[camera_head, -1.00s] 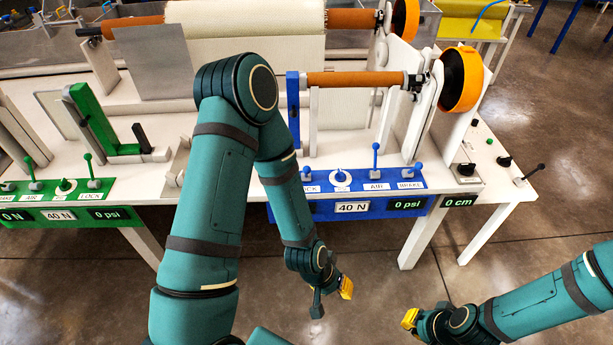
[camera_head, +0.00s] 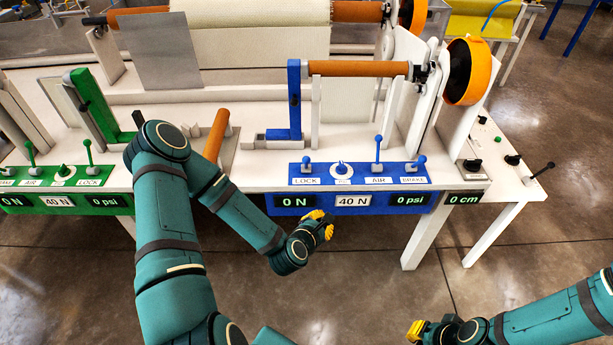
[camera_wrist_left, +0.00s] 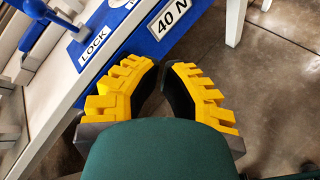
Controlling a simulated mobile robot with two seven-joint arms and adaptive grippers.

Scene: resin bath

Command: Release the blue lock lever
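The blue lock lever (camera_head: 306,163) is a short lever with a round knob, at the left end of the blue control panel, behind its LOCK label. In the left wrist view, the blue lever (camera_wrist_left: 45,14) is at the upper left, next to the LOCK label. My left gripper (camera_head: 322,219) is in front of the panel's edge, below the displays, apart from the lever. In the left wrist view its yellow-padded fingers (camera_wrist_left: 160,66) nearly meet at the tips, with nothing between them. My right gripper (camera_head: 415,330) is low at the right; its fingers are too small to judge.
The blue panel (camera_head: 440,181) also carries a knob (camera_head: 341,168), an AIR lever (camera_head: 377,150) and a BRAKE lever (camera_head: 420,160). A green panel (camera_head: 115,182) with similar levers is at left. A blue upright arm (camera_head: 294,100) stands behind the lock lever. Floor is clear in front.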

